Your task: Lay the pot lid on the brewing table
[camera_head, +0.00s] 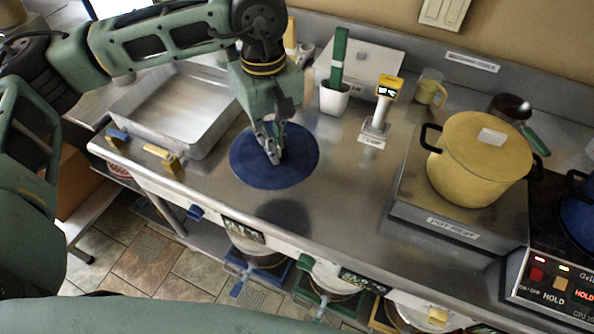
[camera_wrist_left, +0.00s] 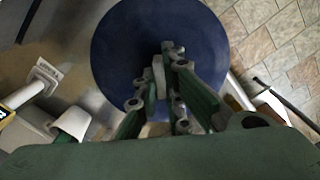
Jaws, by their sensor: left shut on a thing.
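The pot lid is a round dark blue disc (camera_head: 248,168), held over the steel brewing table (camera_head: 335,205) left of the middle. My left gripper (camera_head: 273,157) comes down on the lid's centre and is shut on it, apparently by a small grip that the fingers hide. A dark shadow on the table nearer its front edge suggests that the lid hangs a little above the steel. In the left wrist view the lid (camera_wrist_left: 125,50) lies flat beyond my fingers (camera_wrist_left: 168,70). My right gripper is not in view.
A steel tray (camera_head: 190,107) stands left of the lid. Behind are a white cup with a green handle (camera_head: 335,98) and a yellow-topped stand (camera_head: 378,125). A yellow pot (camera_head: 470,165) sits on the pot rest at right. Bare steel lies between lid and pot rest.

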